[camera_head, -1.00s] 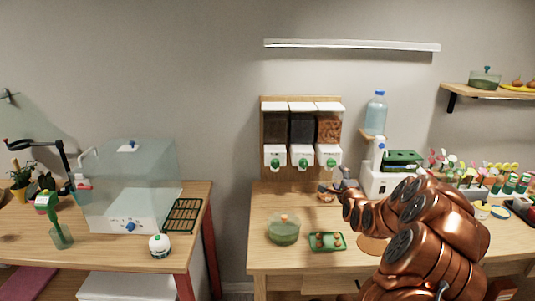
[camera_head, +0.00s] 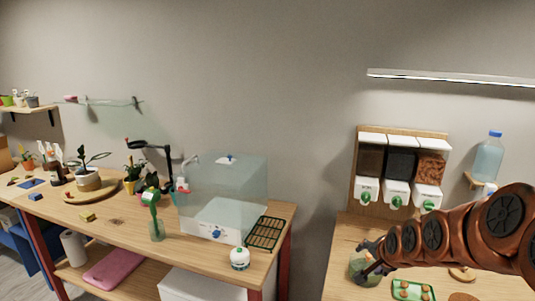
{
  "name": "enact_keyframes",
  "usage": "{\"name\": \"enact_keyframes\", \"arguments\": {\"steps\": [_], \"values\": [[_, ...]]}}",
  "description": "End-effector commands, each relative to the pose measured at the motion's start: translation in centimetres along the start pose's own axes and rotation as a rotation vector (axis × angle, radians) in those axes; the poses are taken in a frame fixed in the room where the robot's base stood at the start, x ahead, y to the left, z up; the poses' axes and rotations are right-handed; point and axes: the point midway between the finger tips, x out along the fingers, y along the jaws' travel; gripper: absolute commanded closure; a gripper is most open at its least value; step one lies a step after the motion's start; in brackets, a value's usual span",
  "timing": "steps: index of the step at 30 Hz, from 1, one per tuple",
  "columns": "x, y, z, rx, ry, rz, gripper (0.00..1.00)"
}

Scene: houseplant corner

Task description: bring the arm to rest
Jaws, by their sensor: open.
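My gripper (camera_head: 372,259) shows at the lower right, at the end of my copper-coloured arm, which reaches in from the right edge. Its dark fingers are apart, and I see nothing held between them. In the picture it overlaps a green-tinted glass jar (camera_head: 357,274) on the right-hand table (camera_head: 345,234). I cannot tell whether it touches the jar.
A green tray (camera_head: 413,291) with small brown pots lies right of the jar. The left-hand table (camera_head: 115,232) carries a clear-covered box (camera_head: 224,190), a white round item (camera_head: 240,258) and plants. A gap separates the tables.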

Motion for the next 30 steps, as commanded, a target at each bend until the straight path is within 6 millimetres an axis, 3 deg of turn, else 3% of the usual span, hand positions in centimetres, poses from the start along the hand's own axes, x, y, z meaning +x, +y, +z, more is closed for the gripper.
{"name": "enact_keyframes", "arguments": {"steps": [3, 8, 18, 24, 30], "values": [[-2.9, 1.2, 4.2, -0.147, -0.085, 0.083, 0.35], [-7.1, 4.0, 9.4, -0.334, -0.212, 0.191, 0.35], [-17.4, 11.7, 19.1, -0.682, -0.523, 0.372, 0.35], [-22.8, 15.8, 23.3, -0.818, -0.698, 0.425, 0.35], [-25.2, 17.6, 25.1, -0.871, -0.782, 0.438, 0.35]]}}
